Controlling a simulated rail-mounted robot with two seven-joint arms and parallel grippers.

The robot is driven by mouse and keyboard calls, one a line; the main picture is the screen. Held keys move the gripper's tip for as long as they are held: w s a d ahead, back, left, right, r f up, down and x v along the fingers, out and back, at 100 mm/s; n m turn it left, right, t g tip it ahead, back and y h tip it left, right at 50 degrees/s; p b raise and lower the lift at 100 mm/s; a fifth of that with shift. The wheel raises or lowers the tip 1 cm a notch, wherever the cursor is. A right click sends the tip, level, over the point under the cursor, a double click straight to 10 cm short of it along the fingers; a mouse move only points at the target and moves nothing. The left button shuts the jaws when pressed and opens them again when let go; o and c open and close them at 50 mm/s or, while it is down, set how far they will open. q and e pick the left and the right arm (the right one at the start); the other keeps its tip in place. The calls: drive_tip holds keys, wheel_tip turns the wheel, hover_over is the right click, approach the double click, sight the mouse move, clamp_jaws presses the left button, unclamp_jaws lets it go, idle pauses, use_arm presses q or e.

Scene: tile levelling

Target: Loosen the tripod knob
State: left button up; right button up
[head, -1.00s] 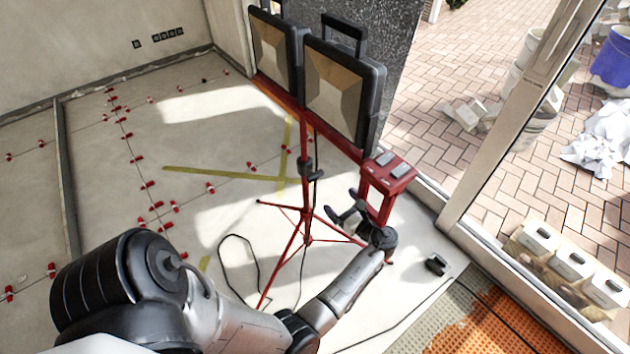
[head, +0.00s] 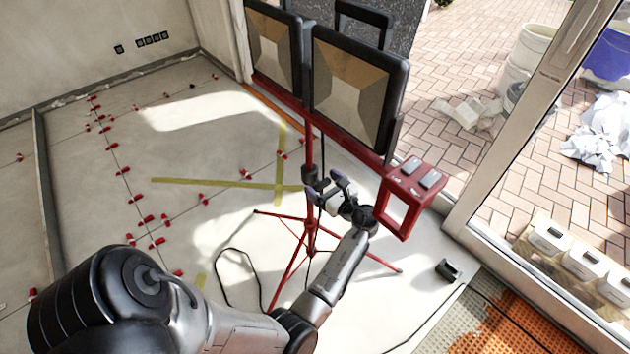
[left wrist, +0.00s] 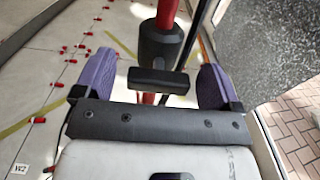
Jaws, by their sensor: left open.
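The red tripod (head: 310,232) stands on the pale floor and carries two square work lights. Its dark collar (head: 311,174) with the black knob sits on the pole below the lights. In the left wrist view the black knob (left wrist: 158,79) is a wide bar in front of the dark collar (left wrist: 160,40). My left gripper (head: 324,188) is open at the collar in the head view. In the left wrist view its two purple-padded fingers (left wrist: 158,82) stand on either side of the knob, with gaps visible on both sides. My right gripper is not in view.
The work lights (head: 357,85) and their red crossbar are just above the gripper. A red switch frame (head: 410,190) hangs to the right of my wrist. Cables lie on the floor, and red tile clips (head: 130,208) dot the tiles at left.

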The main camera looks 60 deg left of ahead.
use_arm(q)
drive_tip(key=shift+a, duration=0.4)
drive_tip(key=shift+d, duration=0.15)
drive_tip(key=shift+c, duration=0.3)
drive_tip(key=c, duration=0.9)
drive_tip(key=shift+o, duration=0.2)
